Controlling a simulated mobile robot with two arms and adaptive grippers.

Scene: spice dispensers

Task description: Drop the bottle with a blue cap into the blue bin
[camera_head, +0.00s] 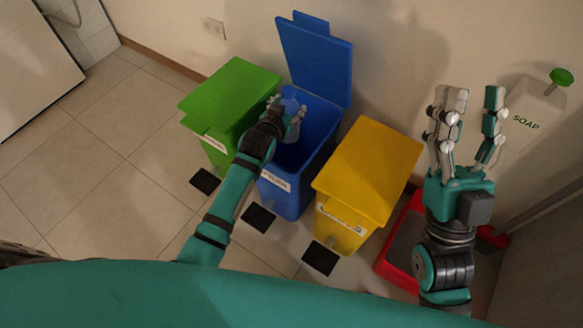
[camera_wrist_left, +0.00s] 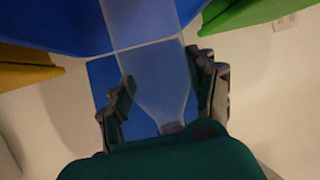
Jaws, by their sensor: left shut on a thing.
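My left gripper (camera_head: 288,113) is shut on a clear, bluish bottle (camera_head: 291,99), held over the open mouth of the blue bin (camera_head: 319,131). In the left wrist view the bottle (camera_wrist_left: 160,80) lies between the two fingers, its narrow neck towards my palm. I cannot make out the cap's colour. The bin's blue lid (camera_head: 316,60) stands raised against the wall. My right gripper (camera_head: 471,105) is open and empty at the right, fingers pointing up.
A closed green bin (camera_head: 232,96) stands left of the blue one, a closed yellow bin (camera_head: 369,170) right of it. A red bin (camera_head: 398,218) is partly hidden by my right arm. A soap bottle (camera_head: 527,118) is at the right wall. The left floor is clear.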

